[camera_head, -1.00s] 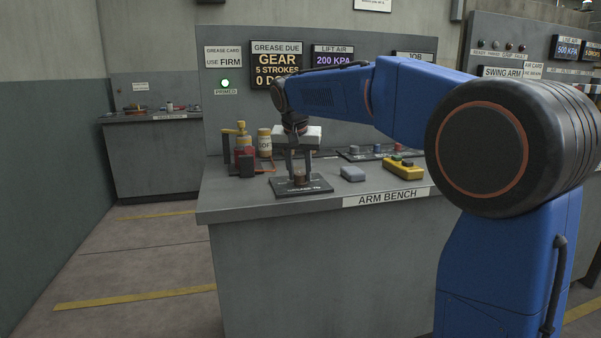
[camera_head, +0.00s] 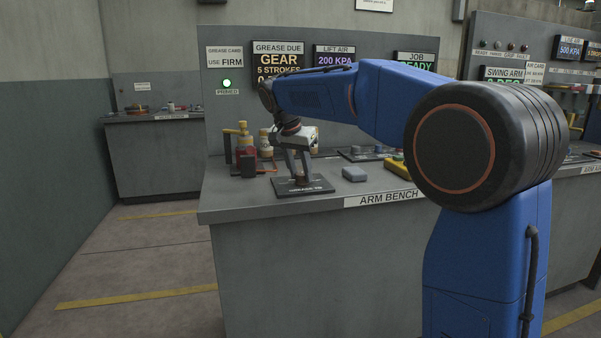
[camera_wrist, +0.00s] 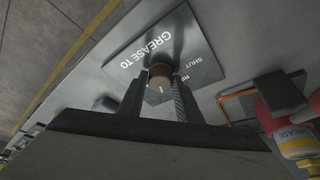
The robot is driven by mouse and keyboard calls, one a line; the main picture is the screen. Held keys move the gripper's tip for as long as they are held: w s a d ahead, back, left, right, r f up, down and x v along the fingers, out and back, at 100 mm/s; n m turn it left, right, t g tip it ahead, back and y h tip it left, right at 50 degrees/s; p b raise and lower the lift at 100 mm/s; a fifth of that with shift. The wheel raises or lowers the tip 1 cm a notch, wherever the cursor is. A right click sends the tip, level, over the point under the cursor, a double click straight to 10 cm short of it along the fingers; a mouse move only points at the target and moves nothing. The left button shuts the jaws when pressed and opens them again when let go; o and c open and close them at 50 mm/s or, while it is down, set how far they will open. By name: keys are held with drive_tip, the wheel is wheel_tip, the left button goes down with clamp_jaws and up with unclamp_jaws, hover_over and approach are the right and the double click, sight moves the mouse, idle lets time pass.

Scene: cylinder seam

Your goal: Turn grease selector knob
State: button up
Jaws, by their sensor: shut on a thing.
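The grease selector knob (camera_wrist: 160,84) is a small brown knob with a pale pointer line, on a dark plate (camera_head: 283,186) at the front left of the bench. In the wrist view the plate (camera_wrist: 137,46) reads "GREASE TO", "SHUT" and a partly hidden word. My gripper (camera_wrist: 157,92) is shut on the knob, with a finger on either side of it. In the head view my gripper (camera_head: 302,178) reaches down to the plate at a tilt, and the fingers largely hide the knob.
A red and yellow grease pump (camera_head: 244,148) stands behind the plate and shows at the right of the wrist view. A grey block (camera_head: 354,174) and a yellow pendant (camera_head: 397,168) lie to the right. The bench front edge (camera_head: 300,203) is close. A panel reads "USE FIRM".

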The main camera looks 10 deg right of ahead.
drive_tip(key=o, duration=1)
drive_tip(key=v, duration=1.7)
drive_tip(key=shift+r, duration=0.15)
drive_tip(key=shift+s, duration=0.1)
